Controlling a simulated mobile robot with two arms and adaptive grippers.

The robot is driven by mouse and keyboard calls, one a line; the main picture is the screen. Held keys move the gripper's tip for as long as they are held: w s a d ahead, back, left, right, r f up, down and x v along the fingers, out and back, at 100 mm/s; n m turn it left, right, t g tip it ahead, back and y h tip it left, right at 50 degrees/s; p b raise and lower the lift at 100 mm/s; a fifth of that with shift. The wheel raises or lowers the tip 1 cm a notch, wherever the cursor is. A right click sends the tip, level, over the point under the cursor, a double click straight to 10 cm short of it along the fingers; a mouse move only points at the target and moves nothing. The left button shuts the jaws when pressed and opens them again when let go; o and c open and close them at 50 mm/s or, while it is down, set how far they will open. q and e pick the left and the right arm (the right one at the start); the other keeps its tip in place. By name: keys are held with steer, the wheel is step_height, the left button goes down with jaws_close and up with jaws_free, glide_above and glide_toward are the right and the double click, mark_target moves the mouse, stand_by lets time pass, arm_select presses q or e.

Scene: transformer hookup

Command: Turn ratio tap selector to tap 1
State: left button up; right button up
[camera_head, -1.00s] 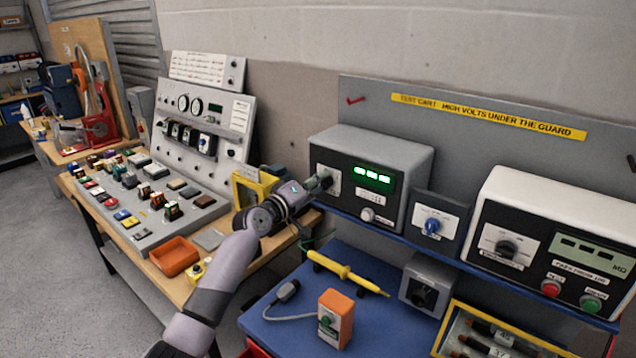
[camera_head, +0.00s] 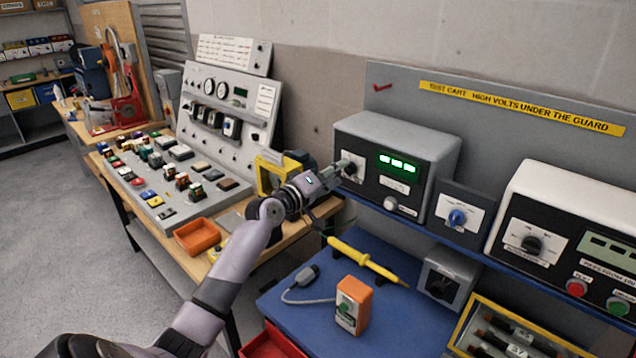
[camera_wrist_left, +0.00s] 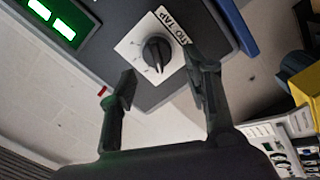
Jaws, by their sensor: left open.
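The ratio tap selector is a black knob (camera_wrist_left: 157,52) on a white plate marked "TAP" in the left wrist view. It sits on the front of the grey instrument box (camera_head: 420,140), left of the green-lit display (camera_head: 397,163). My left gripper (camera_head: 346,167) is at the plate in the head view and covers much of the knob there. In the left wrist view the left gripper (camera_wrist_left: 163,88) is open, with one finger on each side below the knob. The knob is between and just beyond the fingertips, and I cannot tell whether they touch it. My right gripper is not in view.
A blue knob box (camera_head: 457,217) and a white-topped meter (camera_head: 570,215) stand to the right on the shelf. A yellow frame (camera_head: 272,172) stands close left of my wrist.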

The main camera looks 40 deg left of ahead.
arm_select(q)
steer(key=s, duration=0.9)
steer(key=shift+s+a, duration=0.2)
steer(key=shift+a, duration=0.15)
